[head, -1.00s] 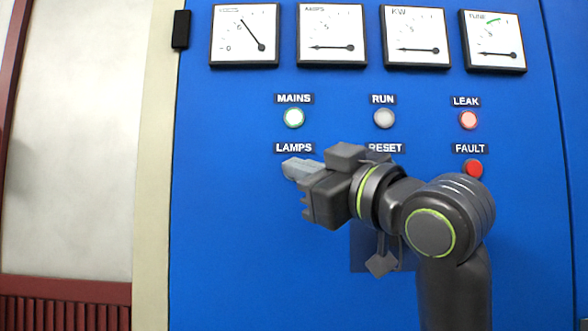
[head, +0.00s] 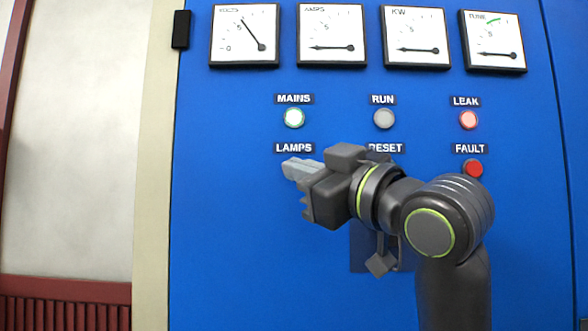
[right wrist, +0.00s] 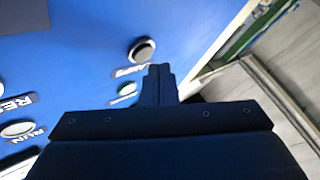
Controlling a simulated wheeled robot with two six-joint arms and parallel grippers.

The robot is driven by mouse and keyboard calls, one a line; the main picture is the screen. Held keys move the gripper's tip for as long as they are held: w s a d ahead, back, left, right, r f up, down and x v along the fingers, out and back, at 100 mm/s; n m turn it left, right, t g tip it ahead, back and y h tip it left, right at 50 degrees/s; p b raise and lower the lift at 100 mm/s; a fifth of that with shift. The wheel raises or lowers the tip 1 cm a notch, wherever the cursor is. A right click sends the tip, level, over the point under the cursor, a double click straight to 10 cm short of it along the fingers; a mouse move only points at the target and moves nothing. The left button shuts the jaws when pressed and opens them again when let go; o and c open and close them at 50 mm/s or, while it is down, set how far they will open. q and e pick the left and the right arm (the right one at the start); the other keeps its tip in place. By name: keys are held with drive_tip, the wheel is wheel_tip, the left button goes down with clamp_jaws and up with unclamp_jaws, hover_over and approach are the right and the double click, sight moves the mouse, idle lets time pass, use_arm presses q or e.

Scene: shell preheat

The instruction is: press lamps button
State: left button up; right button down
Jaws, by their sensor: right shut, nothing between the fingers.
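The LAMPS label (head: 294,148) is on the blue panel in the head view; the button under it is hidden behind my right gripper (head: 297,169). That gripper is shut and empty, its fingertips just below the label. In the right wrist view the LAMPS button (right wrist: 143,50) shows as a pale, dark-rimmed round cap. The shut fingers (right wrist: 159,72) appear beside it there, overlapping the edge of the LAMPS label (right wrist: 130,72). I cannot tell whether the fingertips touch the panel. My left gripper is out of view.
The MAINS lamp (head: 294,118) glows white-green, the RUN lamp (head: 384,118) is grey, and the LEAK lamp (head: 468,119) is pinkish. The RESET label (head: 385,148) is partly covered. Gauges (head: 332,35) line the top.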

drive_tip(key=shift+w, duration=0.4)
drive_tip(key=shift+w, duration=0.4)
idle(0.6)
drive_tip(key=shift+s, duration=0.8)
drive_tip(key=s+b, duration=0.2)
drive_tip(key=s, duration=0.3)
idle(0.5)
idle(0.7)
